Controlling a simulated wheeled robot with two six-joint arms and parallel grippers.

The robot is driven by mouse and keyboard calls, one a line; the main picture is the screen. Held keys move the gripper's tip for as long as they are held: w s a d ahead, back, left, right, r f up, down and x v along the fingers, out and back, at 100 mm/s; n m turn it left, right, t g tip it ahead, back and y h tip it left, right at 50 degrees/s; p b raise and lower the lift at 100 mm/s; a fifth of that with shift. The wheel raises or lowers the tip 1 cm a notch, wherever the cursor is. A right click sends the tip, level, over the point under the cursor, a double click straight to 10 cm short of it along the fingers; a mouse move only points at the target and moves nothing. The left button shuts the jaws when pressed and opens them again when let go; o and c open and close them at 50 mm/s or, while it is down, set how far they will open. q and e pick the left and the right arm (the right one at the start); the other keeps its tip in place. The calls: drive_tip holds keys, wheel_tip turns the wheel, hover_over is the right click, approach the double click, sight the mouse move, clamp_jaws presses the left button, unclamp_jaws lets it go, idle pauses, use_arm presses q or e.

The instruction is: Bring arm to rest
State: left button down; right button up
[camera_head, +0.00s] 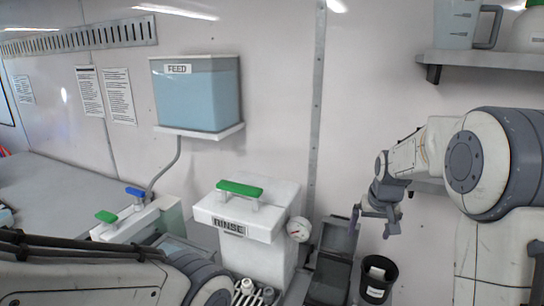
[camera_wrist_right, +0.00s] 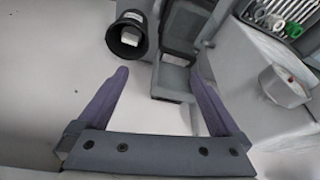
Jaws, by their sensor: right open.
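My right arm comes in from the right in the head view. Its gripper (camera_head: 372,224) hangs in front of the wall, near the open grey case and a little above the black bin. In the right wrist view the two purple fingers of the right gripper (camera_wrist_right: 160,95) stand wide apart with nothing between them. My left arm (camera_head: 100,280) crosses the lower left of the head view, and its gripper is out of the picture.
A white RINSE tank (camera_head: 245,222) with a green handle and a gauge (camera_head: 299,229) stands at centre. A FEED tank (camera_head: 197,92) hangs on the wall. The black bin (camera_head: 377,279) and the grey case (camera_head: 331,262) stand low. A shelf (camera_head: 490,61) holds a pitcher.

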drive_tip(key=s+a+n+y, duration=0.1)
drive_tip(key=s+a+n, duration=0.1)
drive_tip(key=s+a, duration=0.3)
drive_tip(key=s+a+n, duration=0.1)
drive_tip(key=s+a, duration=0.1)
drive_tip(key=a, duration=0.6)
drive_tip(key=s+a+f+n+g+b, duration=0.1)
drive_tip(key=s+a, duration=0.4)
drive_tip(key=s, duration=0.8)
drive_tip(key=s+a+f+n+g+b, duration=0.1)
drive_tip(key=s+a+f+n, duration=0.3)
drive_tip(key=s, duration=0.9)
drive_tip(key=shift+a+n+g+y+b, duration=0.3)
drive_tip(key=shift+a+n+g+b, duration=0.1)
drive_tip(key=shift+n+g, duration=0.45)
